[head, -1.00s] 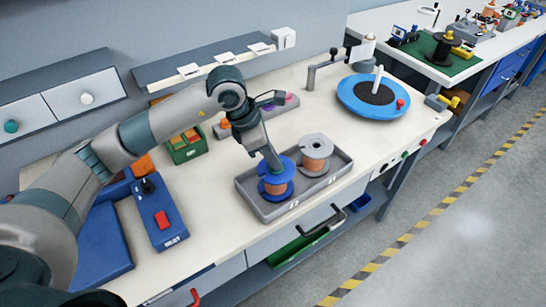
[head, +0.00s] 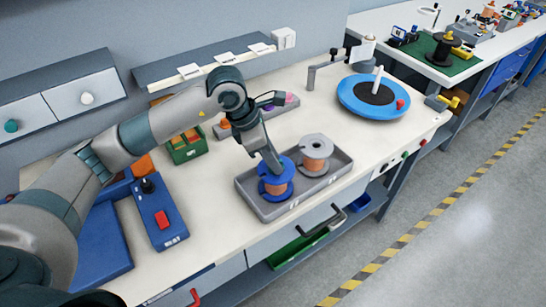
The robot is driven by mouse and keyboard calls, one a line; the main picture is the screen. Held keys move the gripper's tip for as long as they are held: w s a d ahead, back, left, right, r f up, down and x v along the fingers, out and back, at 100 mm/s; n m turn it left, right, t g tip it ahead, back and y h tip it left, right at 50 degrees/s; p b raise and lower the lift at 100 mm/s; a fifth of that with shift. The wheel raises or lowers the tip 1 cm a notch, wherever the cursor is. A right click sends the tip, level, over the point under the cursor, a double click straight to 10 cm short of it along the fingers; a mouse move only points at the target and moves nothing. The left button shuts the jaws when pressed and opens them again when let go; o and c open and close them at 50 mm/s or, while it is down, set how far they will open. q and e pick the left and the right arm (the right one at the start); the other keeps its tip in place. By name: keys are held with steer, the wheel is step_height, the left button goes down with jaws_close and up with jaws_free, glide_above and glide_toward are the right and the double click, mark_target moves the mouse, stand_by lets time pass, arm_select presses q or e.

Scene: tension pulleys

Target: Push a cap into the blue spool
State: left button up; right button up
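The blue spool (head: 276,188), wound with copper-coloured wire, stands upright in the left part of a grey tray (head: 247,196). My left gripper (head: 274,164) points down onto the top of the blue spool, with its tips at the spool's centre. The gripper hides the spool's hole, and no cap can be made out there. The fingers are too small to tell whether they are open or shut. A grey spool (head: 316,152) with copper-coloured wire stands in the right part of the tray. My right gripper is not in view.
A blue round turntable (head: 350,98) with a white post stands at the back right. A green bin (head: 188,148) is left of the tray, and a blue control box (head: 160,212) with a red button is at the front left. A grey strip with coloured pieces (head: 284,106) lies behind my gripper.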

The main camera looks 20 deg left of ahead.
arm_select(q)
steer(key=shift+s, duration=0.1)
steer(key=shift+a+r+b, duration=0.25)
steer(key=shift+r+b, duration=0.05)
steer(key=shift+r, duration=0.15)
steer(key=b+v, duration=0.1)
steer(key=v, duration=0.3)
steer(key=b+v, duration=0.2)
steer(key=v, duration=1)
steer(key=shift+r+b, duration=0.2)
steer(key=shift+b, duration=0.2)
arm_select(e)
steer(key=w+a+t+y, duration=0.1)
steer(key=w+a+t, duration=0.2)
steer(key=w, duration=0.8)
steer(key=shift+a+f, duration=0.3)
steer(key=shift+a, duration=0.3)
